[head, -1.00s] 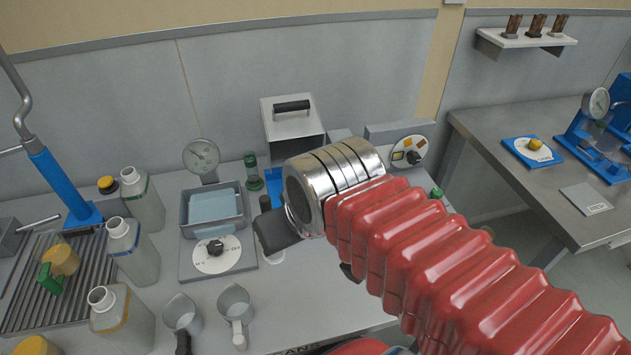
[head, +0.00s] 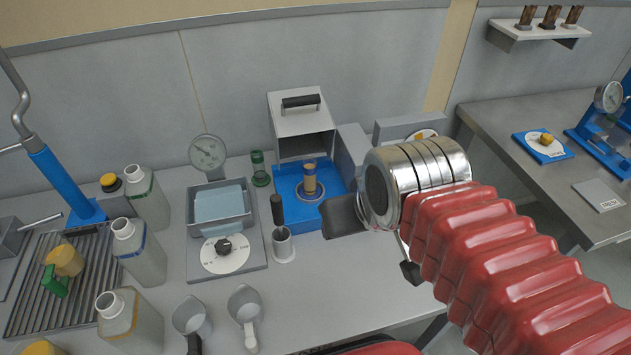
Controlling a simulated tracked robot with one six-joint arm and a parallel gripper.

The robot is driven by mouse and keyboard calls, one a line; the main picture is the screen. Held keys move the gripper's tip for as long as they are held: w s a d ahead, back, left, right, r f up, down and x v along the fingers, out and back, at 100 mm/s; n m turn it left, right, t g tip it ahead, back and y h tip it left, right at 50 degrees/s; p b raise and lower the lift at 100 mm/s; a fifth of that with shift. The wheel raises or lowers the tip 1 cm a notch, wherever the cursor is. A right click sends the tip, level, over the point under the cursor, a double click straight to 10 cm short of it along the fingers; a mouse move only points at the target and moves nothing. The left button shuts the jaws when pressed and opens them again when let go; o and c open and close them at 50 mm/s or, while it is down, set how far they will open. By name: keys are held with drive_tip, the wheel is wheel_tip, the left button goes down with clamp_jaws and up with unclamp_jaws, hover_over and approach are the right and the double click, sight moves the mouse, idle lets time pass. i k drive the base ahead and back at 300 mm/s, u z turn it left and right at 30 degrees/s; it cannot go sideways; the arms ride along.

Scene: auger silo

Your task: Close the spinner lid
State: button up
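The spinner has a blue base (head: 333,181) against the back of the bench. A tan and dark vial-like piece (head: 310,180) stands upright in a round seat in it. The spinner's pale lid (head: 301,122), with a black bar handle (head: 301,101), stands raised open behind the base. My gripper (head: 345,217) is a dark shape at the front right of the base, left of my silver wrist. It overlaps the base's right edge in the picture; I cannot tell if it touches. Its finger opening is hidden, and I see nothing held in it.
A black-handled tool (head: 278,210) stands in a white cup (head: 283,245) in front of the base. A grey tray with a dial (head: 223,247) sits to the left. A grey block (head: 353,150) and a control box (head: 400,127) stand to the right. Bottles and jugs fill the left front.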

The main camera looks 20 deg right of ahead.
sight(301, 124)
drive_tip(key=k, duration=1.3)
drive_tip(key=u, duration=0.45)
drive_tip(key=i, duration=0.75)
drive_tip(key=u, duration=0.5)
drive_tip(key=i, duration=0.65)
